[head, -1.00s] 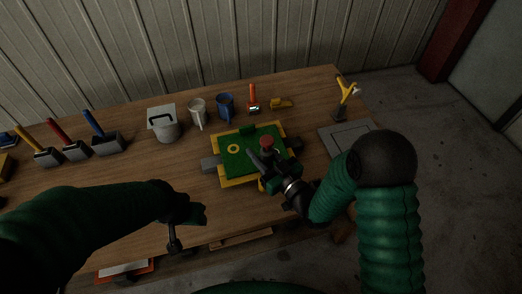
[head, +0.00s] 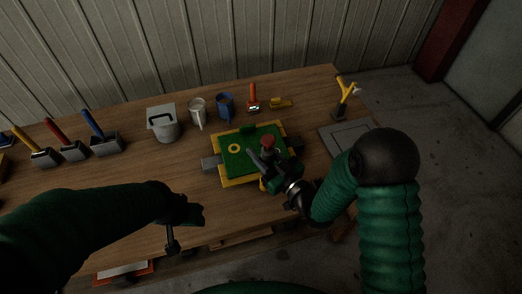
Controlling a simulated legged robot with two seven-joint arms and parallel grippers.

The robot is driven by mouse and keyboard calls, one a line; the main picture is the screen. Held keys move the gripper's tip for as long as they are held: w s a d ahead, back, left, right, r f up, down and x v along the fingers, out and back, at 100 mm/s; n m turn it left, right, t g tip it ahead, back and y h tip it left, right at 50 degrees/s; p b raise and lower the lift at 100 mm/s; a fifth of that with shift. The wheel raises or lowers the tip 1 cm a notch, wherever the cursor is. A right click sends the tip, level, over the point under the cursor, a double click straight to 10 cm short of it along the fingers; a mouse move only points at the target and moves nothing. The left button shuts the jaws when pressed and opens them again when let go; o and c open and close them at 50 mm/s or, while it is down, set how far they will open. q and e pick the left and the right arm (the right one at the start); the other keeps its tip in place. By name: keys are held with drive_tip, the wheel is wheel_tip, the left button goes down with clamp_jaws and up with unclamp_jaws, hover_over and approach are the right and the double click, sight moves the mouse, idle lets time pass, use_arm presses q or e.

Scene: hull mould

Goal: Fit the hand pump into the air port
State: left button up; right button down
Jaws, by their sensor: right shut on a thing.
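The hull mould (head: 262,140), a green plate in a yellow frame, lies on the bench in front of me. A yellow ring (head: 234,148) is on its left part; I cannot tell whether it is the air port. My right gripper (head: 262,160) is over the mould's right front part, shut on a dark, red-topped thing that looks like the hand pump (head: 268,141). The pump looks roughly upright; its lower end is hidden by the gripper. My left gripper (head: 187,229) is near the bench's front edge, its fingers apart and empty.
Behind the mould stand a grey canister (head: 165,129), a white mug (head: 198,112), a blue mug (head: 225,105) and an orange-handled tool (head: 253,97). Colour-handled tools stand at the left.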

use_arm(q)
drive_tip(key=shift+d+f, duration=0.1)
drive_tip(key=shift+d, duration=0.15)
drive_tip(key=shift+a, duration=0.2)
use_arm(e)
drive_tip(key=shift+a, duration=0.15)
use_arm(q)
drive_tip(key=shift+f, duration=0.15)
drive_tip(key=shift+s+b+x, duration=0.15)
drive_tip(key=shift+b+x, duration=0.6)
drive_tip(key=shift+b, duration=0.15)
drive_tip(key=shift+s+b+x, duration=0.2)
drive_tip(key=shift+b+x, duration=0.5)
drive_tip(key=shift+b, duration=0.15)
use_arm(e)
drive_tip(key=shift+f, duration=1.55)
drive_tip(key=c, duration=0.9)
unclamp_jaws()
use_arm(q)
drive_tip(key=shift+f, duration=0.1)
